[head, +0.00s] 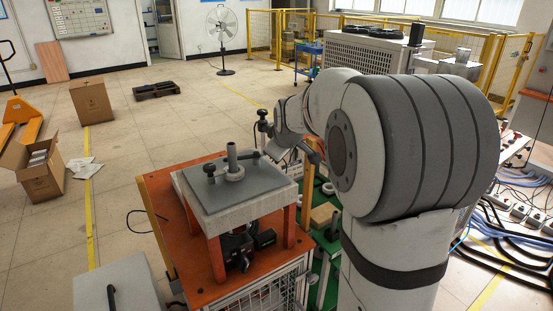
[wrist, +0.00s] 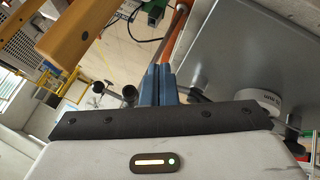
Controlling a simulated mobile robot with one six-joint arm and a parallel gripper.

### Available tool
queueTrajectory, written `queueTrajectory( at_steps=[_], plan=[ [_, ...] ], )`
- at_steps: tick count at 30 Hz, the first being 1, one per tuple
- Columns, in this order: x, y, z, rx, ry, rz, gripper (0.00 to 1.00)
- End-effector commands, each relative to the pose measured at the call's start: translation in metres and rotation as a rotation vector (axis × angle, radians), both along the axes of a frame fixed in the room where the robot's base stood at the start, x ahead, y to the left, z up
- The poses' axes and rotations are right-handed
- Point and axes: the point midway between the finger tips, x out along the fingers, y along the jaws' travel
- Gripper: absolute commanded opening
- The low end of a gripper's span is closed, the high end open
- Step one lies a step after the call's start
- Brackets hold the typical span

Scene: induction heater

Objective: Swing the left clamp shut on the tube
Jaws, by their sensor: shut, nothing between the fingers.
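The upright grey tube (head: 232,158) stands in a round base on the grey plate (head: 240,192) of the heater table. The left clamp (head: 210,171), with a dark knob, is on the plate to the left of the tube. Another dark clamp part (head: 255,158) is on the tube's right side. I cannot tell clearly how far either clamp is swung. My gripper is behind and right of the plate, its fingertips unclear in the head view. In the wrist view my gripper (wrist: 160,72) has its blue fingers together and empty. The grey plate (wrist: 235,35) is to their right there.
The orange cabinet (head: 158,205) carries the table on orange legs. A dark knobbed post (head: 262,128) stands behind the plate near my arm. A grey box (head: 120,285) is at front left. The floor to the left is mostly open, with cardboard boxes (head: 91,100) farther off.

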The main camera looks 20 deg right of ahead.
Motion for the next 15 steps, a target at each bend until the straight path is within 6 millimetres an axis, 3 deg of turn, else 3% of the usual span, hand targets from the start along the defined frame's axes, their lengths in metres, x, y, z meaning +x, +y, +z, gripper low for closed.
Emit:
queueTrajectory(
  at_steps=[15],
  plan=[
    [0.021,-0.005,-0.001,0.001,0.000,0.007,0.00]
  ],
)
